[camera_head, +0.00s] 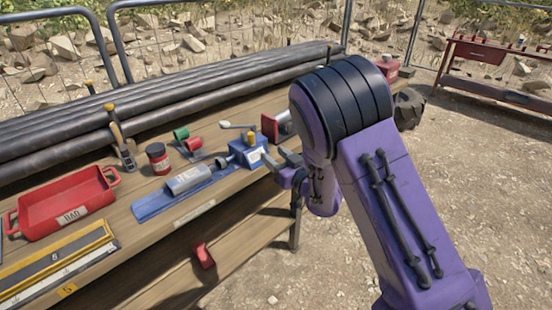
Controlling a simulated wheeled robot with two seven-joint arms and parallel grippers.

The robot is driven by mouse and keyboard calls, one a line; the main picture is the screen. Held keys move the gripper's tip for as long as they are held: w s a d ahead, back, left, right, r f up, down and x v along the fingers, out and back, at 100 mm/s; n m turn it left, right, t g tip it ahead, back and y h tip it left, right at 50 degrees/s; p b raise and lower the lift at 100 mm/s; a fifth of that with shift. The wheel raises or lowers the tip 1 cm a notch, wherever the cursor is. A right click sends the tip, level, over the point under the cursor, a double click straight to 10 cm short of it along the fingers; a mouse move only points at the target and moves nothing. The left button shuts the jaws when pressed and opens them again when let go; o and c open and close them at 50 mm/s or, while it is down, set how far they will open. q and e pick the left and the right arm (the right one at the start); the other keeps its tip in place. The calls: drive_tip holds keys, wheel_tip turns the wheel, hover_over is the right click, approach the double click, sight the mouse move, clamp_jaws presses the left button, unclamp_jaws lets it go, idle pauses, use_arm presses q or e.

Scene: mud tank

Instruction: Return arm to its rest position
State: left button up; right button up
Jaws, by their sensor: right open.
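My right arm, purple with a black ringed joint, comes in from the lower right. Its gripper (282,168) is open at the front edge of the wooden bench (188,216), just right of a blue box-shaped device (248,151). I cannot tell whether the fingers touch the device. No object shows clearly between them, and part of the gripper is hidden by the arm. My left gripper is not in view.
The bench holds a red tray (66,206), a dark red can (158,158), a grey cylinder on a blue plate (187,180) and a yellow ruler (57,262). Black pipes (60,145) lie behind. Open gravel ground (480,180) is to the right, with a red table (485,54) beyond.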

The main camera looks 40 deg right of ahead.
idle(0.4)
drive_tip(key=s+a+f+m+g+h, duration=0.1)
drive_tip(key=s+f+m+g+h, duration=0.2)
drive_tip(key=s+f, duration=0.65)
drive_tip(key=s+a+f+m+g+h, duration=0.1)
drive_tip(key=s+f+m+g, duration=0.35)
drive_tip(key=f, duration=0.85)
drive_tip(key=s+a+f+g, duration=0.2)
drive_tip(key=s+f, duration=0.3)
drive_tip(key=s, duration=0.5)
drive_tip(key=s+a+f+g, duration=0.2)
drive_tip(key=s+f+g, duration=0.3)
drive_tip(key=s, duration=0.6)
drive_tip(key=shift+a+f+n+y+p, duration=0.3)
drive_tip(key=shift+a+n, duration=0.05)
drive_tip(key=shift+a, duration=0.05)
